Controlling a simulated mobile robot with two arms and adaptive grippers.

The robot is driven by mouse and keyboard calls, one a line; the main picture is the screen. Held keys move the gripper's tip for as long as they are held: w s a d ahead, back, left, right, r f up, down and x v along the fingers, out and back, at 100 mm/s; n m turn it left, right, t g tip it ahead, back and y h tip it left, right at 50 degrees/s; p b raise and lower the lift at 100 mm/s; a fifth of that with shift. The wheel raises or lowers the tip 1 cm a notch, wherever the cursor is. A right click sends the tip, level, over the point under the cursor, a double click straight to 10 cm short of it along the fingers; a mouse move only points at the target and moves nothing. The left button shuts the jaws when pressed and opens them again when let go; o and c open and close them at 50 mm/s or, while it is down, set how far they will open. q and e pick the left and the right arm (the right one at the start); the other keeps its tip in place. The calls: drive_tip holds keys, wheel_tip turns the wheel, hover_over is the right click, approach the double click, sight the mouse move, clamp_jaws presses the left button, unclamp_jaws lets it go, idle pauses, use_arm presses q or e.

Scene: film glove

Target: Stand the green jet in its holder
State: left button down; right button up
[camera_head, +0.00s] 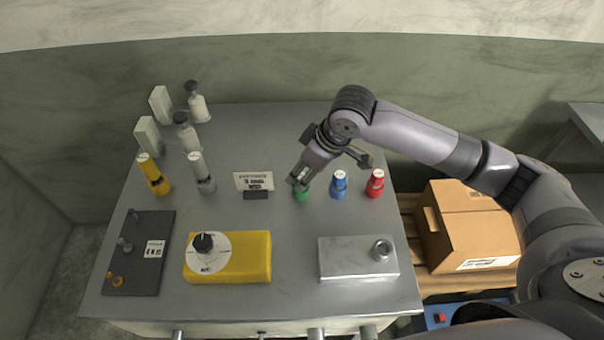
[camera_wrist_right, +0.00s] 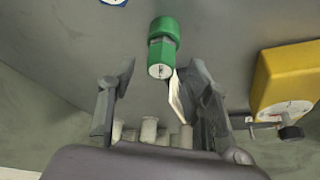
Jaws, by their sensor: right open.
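The green jet (camera_head: 302,195) stands upright on the grey table, at the left end of a row of small coloured jets. My right gripper (camera_head: 300,180) is at the green jet's top and partly covers it in the head view. In the right wrist view the green jet (camera_wrist_right: 163,38) shows between and just beyond the open fingers (camera_wrist_right: 160,70), with no visible grip on it. A silver block (camera_head: 345,260) with a round socket (camera_head: 382,250) lies at the table's front right; it looks like the holder. My left gripper is not in view.
A blue jet (camera_head: 339,185) and a red jet (camera_head: 375,184) stand right of the green one. A small sign (camera_head: 254,182) stands close on its left. A yellow dial box (camera_head: 250,258) and dark panel (camera_head: 140,255) lie front left. Bare tabletop separates the jets from the silver block.

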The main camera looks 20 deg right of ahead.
drive_tip(key=v, duration=1)
drive_tip(key=shift+b, duration=0.3)
